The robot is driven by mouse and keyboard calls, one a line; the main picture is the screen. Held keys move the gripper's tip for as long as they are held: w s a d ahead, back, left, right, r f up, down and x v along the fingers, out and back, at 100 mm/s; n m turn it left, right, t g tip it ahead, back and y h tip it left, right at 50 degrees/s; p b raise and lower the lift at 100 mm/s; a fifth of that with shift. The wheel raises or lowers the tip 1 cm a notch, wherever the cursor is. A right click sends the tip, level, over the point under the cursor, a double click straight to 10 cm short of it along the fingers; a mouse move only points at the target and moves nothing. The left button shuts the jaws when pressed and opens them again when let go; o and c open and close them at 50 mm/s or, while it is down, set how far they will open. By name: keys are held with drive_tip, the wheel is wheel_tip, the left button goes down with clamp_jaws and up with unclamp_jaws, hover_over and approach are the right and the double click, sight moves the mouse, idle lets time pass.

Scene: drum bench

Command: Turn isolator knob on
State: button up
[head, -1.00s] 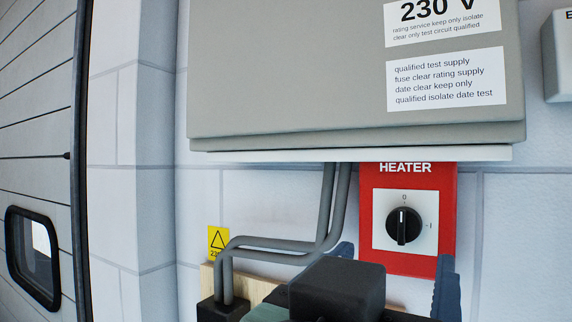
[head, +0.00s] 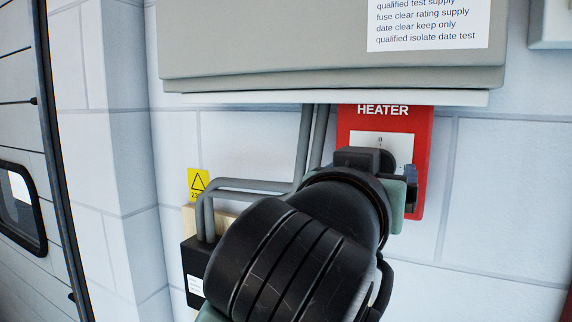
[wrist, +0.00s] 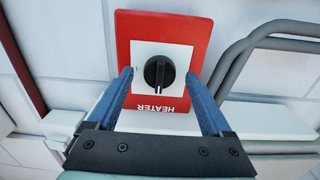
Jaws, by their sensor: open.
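The isolator knob (wrist: 159,73) is black and round with a raised grip bar, on a white square plate (wrist: 178,53) on the red HEATER panel (wrist: 193,27). In the wrist view, which shows the panel upside down, its pointer faces the HEATER lettering, the 0 side. My gripper (wrist: 159,74) is open; its blue fingers appear one on each side of the knob, with gaps to both. I cannot tell whether the tips reach its depth. In the head view my wrist hides most of the knob and plate; the red panel (head: 424,140) shows around it.
A grey cabinet (head: 300,45) with a pale lower ledge (head: 250,98) overhangs the panel. Grey conduits (head: 250,185) run left of it to a black box (head: 195,262). Bare wall (head: 490,190) lies to the right.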

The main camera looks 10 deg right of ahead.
drive_tip(key=shift+w+d, duration=0.2)
clamp_jaws()
idle(0.4)
drive_tip(key=shift+f+m+b, duration=0.1)
drive_tip(key=shift+m+b, duration=4.15)
drive_tip(key=shift+m, duration=4.35)
